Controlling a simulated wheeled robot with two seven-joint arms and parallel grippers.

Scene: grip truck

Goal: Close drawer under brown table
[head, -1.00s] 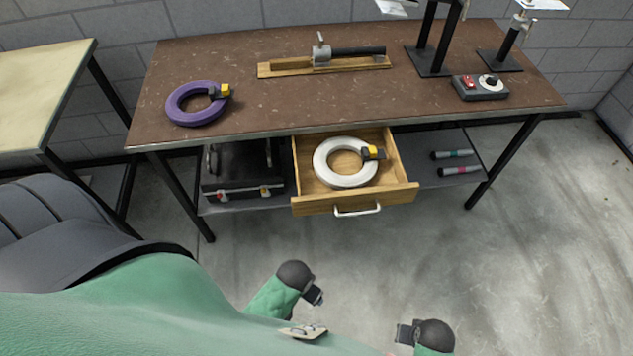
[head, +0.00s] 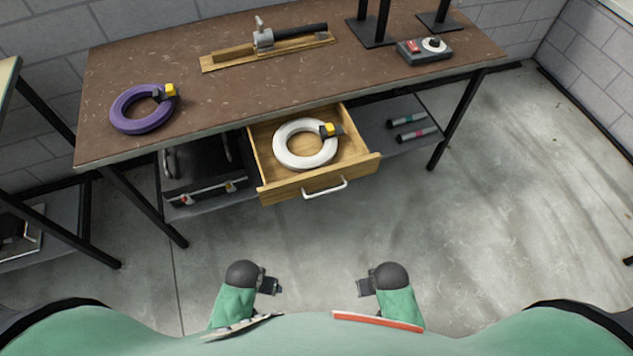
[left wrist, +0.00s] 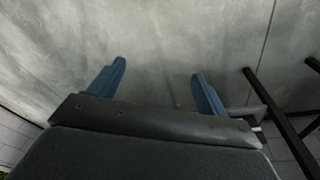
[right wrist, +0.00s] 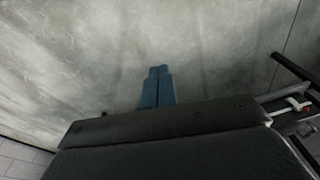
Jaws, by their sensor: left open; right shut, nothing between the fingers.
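The wooden drawer (head: 276,190) hangs under the brown table (head: 225,105) and stands pulled out toward me. It has a white handle (head: 325,189) on its front, and a white ring-shaped coil (head: 290,157) with a yellow and black piece lies inside. My left gripper (head: 270,286) is in front of the table, below the drawer in the head view, apart from it. Its two blue fingers are spread and empty in the left wrist view (left wrist: 158,85). My right gripper (head: 365,287) is to its right, also apart from the drawer. Its fingers are together and empty in the right wrist view (right wrist: 158,88).
A black case (head: 205,172) sits on the lower shelf left of the drawer. Two dark cylinders (head: 412,127) lie on the shelf to the right. A purple ring (head: 122,112) and a control box (head: 424,51) are on the tabletop. The floor (head: 440,240) before the table is clear.

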